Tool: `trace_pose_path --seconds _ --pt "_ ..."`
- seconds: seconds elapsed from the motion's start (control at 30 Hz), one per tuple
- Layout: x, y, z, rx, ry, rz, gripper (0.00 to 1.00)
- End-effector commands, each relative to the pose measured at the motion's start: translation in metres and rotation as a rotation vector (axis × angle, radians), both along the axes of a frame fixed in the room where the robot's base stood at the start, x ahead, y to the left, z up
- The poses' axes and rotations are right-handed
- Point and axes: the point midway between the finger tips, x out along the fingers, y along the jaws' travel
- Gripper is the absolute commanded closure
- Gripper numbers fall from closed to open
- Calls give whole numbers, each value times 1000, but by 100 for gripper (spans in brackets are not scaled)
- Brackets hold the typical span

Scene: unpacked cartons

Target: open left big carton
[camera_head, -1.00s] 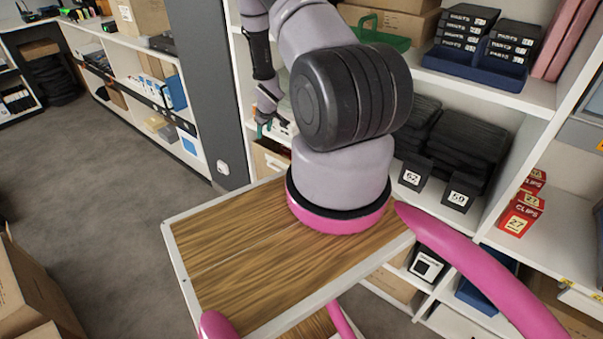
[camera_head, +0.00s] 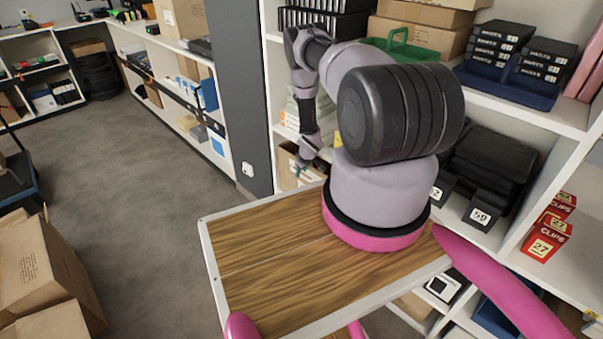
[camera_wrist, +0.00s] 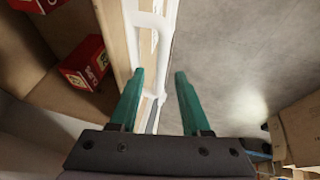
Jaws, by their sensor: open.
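A big brown cardboard carton (camera_head: 40,262) stands on the floor at the left edge of the head view, cut off by the frame. A second carton (camera_head: 60,322) shows partly below it, at the bottom edge. Whether their flaps are open is hard to tell. My gripper (camera_head: 304,168) hangs in front of the shelving, far to the right of the cartons.
Shelving with black boxes (camera_head: 520,55) and red clips boxes (camera_head: 548,230) stands close on the right. A grey pillar (camera_head: 240,90) stands behind my arm. Grey floor (camera_head: 140,190) is clear between the cartons and my wooden-topped base. Low shelves (camera_head: 165,80) line the back.

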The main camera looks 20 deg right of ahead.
Motion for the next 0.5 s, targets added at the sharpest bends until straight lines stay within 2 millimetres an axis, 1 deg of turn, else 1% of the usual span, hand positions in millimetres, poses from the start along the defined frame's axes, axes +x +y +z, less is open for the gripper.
trace_pose_path --seconds 0.13,0.4,0.47,0.5 --pt "3 0 -8 0 0 0 53" --pt "4 0 -9 0 0 0 53" --pt "4 0 -9 0 0 0 76" --pt "4 0 -9 0 0 0 91"
